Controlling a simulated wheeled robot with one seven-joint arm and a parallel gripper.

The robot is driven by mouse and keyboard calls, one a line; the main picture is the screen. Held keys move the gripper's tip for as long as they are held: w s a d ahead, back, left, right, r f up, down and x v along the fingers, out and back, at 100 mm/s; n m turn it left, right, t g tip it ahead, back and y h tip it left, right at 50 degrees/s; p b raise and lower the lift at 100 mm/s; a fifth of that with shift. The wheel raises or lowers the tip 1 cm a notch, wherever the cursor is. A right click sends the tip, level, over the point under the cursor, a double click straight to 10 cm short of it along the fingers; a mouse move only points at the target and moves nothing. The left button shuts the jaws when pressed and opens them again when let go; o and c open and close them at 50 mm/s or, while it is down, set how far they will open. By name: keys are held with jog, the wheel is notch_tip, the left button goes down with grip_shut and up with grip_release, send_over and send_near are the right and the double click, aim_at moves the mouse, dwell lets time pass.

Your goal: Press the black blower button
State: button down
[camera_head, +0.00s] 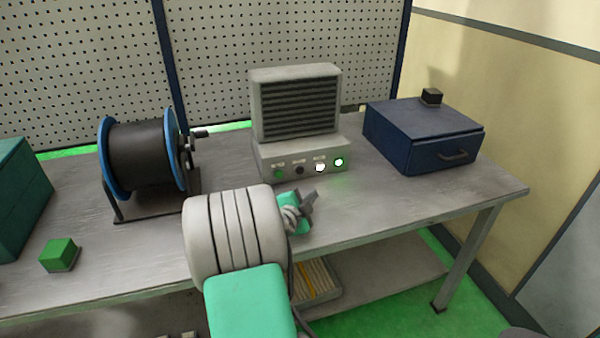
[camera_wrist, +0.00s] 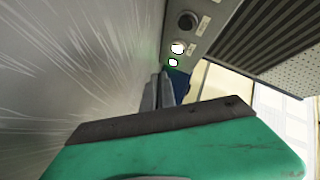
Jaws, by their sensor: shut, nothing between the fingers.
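The grey blower (camera_head: 296,105) with dark louvres stands at the back of the workbench. Its front panel has a row of round controls: green at the left, then the black button (camera_head: 299,169), a white one (camera_head: 319,167) and a bright green-lit one (camera_head: 338,162). In the wrist view the dark round button (camera_wrist: 187,20) sits near the top edge on the panel, with two bright white spots below it. My gripper (camera_head: 313,196) is shut and empty, in front of the panel and apart from it. The closed fingers (camera_wrist: 158,88) also show in the wrist view.
A black spool with blue flanges (camera_head: 145,155) stands left of the blower. A dark blue drawer box (camera_head: 420,135) with a small black cube (camera_head: 431,96) on top stands right. A green cube (camera_head: 59,255) lies at the left front. Bare bench lies right of my gripper.

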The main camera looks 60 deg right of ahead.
aim_at(300, 170)
jog(key=w+d, duration=0.3)
jog(key=w+d+b, duration=0.1)
jog(key=w+d, duration=0.1)
jog(key=shift+w+d+f, duration=0.1)
jog(key=shift+w+f, duration=0.05)
jog(key=shift+f, duration=0.15)
jog(key=shift+w+d+r+b, duration=0.3)
jog(key=shift+w+d+b, duration=0.05)
jog(key=shift+w+d, duration=0.15)
jog(key=shift+w+d+f+b, duration=0.1)
jog(key=shift+f+b, duration=0.05)
jog(key=shift+b, duration=0.2)
dwell(1.3)
jog(key=shift+w+d, duration=0.1)
jog(key=shift+w+d+b, duration=0.1)
jog(key=shift+b, duration=0.3)
